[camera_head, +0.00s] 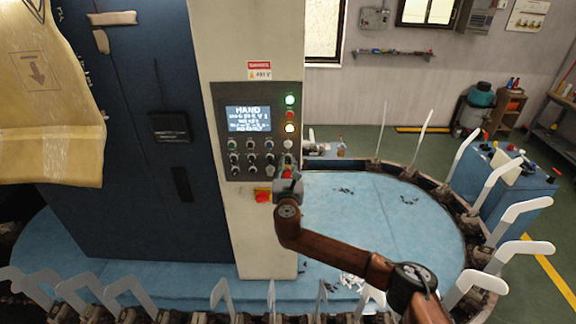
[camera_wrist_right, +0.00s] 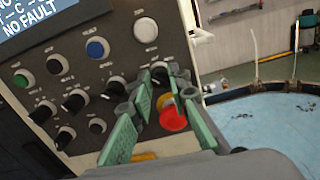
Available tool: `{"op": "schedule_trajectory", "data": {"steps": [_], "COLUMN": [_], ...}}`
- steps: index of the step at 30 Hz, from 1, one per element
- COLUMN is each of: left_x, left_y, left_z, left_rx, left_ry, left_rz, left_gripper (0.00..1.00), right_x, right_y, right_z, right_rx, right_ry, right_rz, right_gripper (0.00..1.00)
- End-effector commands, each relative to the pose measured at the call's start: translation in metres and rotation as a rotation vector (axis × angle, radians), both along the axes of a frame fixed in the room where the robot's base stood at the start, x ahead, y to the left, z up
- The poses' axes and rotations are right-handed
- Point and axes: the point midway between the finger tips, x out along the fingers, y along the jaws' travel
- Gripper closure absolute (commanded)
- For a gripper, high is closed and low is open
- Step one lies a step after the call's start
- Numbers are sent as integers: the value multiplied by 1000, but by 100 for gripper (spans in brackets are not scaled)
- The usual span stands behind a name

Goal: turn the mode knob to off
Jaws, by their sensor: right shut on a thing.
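The control panel (camera_head: 233,160) is on the pale column, and its screen (camera_head: 248,118) reads HAND in large letters. My right gripper (camera_head: 287,172) is at the panel's lower right corner. In the right wrist view, its green-padded fingers (camera_wrist_right: 161,84) are on either side of a dark knob (camera_wrist_right: 159,74) in the right column of the panel, closed on it. The fingers partly hide this knob. I cannot read its label or tell its pointing direction. My left gripper is not in view.
A red button (camera_wrist_right: 173,118) sits just below the held knob, between my fingers. Several other dark knobs (camera_wrist_right: 74,101) are to the left. A yellowish hanging sheet (camera_head: 45,100) fills the upper left. White sock forms (camera_head: 465,155) ring the blue table (camera_head: 400,245).

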Motion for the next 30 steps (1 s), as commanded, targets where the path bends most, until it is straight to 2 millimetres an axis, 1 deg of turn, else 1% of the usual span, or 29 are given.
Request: {"op": "schedule_trajectory", "data": {"steps": [5, 12, 21, 30], "left_x": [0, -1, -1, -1], "left_y": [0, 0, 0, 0], "left_z": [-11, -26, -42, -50], "left_rx": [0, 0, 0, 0], "left_ry": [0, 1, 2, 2], "left_rz": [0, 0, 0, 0], "left_gripper": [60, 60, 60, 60], "right_x": [0, 0, 0, 0], "right_y": [0, 0, 0, -1], "right_z": [-3, -4, -3, -2], "right_rx": [109, 311, 546, 688], "right_ry": [0, 1, 1, 0], "right_rz": [1, 0, 1, 0], "right_gripper": [100, 100, 100, 100]}}
